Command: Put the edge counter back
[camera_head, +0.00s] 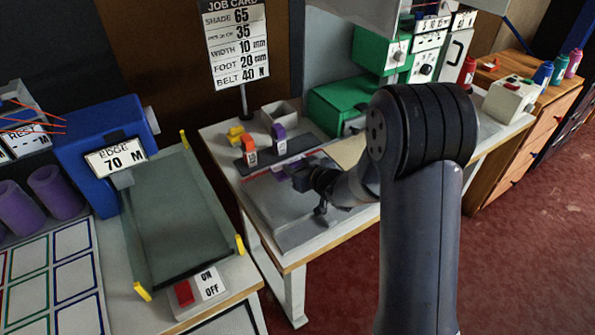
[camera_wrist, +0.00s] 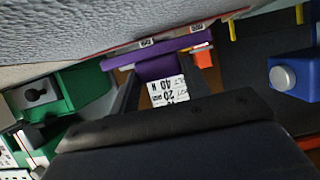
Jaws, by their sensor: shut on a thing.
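The edge counter (camera_head: 115,155) is a white display reading EDGE 70 M on the front of a blue machine (camera_head: 88,135) at the left. A silver knob sits on a blue housing in the wrist view (camera_wrist: 284,77). My gripper (camera_head: 300,180) is low over the middle table, well to the right of the counter and apart from it.
The middle table holds an orange block (camera_head: 250,150), a purple block (camera_head: 279,136) and a green machine (camera_head: 340,103). A grey tray with yellow corners (camera_head: 175,215) and a red switch (camera_head: 184,293) stand left. A gap separates the tables.

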